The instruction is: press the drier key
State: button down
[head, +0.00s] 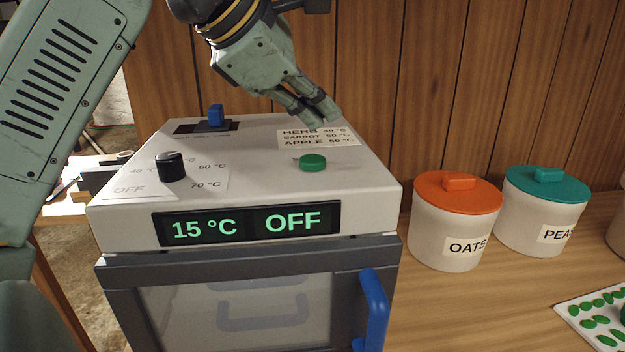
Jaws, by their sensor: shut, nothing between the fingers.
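The drier (240,240) is a white and grey box with a glass door and a blue handle (375,310). Its display (248,225) reads 15 °C and OFF. The green key (313,162) is round and sits on the drier's top, to the right. A black knob (171,166) and a blue slider (216,117) are also on the top. My gripper (328,118) is shut and empty, pointing down and right, behind and above the green key. It appears apart from the key, and its fingertips partly cover the label behind.
A label (318,138) on the drier's top lists herb, carrot and apple temperatures. An orange-lidded OATS jar (455,235) and a teal-lidded PEAS jar (540,222) stand to the right. A white tray (572,312) of green pieces lies at the lower right. A wooden wall is behind.

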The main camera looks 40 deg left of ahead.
aim_at(316, 161)
jog(key=shift+f+b, duration=0.5)
jog(key=shift+f, duration=0.8)
jog(key=shift+f, duration=0.1)
jog(key=shift+f, duration=0.35)
jog(key=shift+f+b, duration=0.45)
jog(key=shift+b, duration=0.05)
dwell(0.8)
jog(key=shift+r, duration=0.1)
jog(key=shift+r+p, duration=0.8)
notch_tip(316, 161, up, 5)
jog(key=p, duration=0.4)
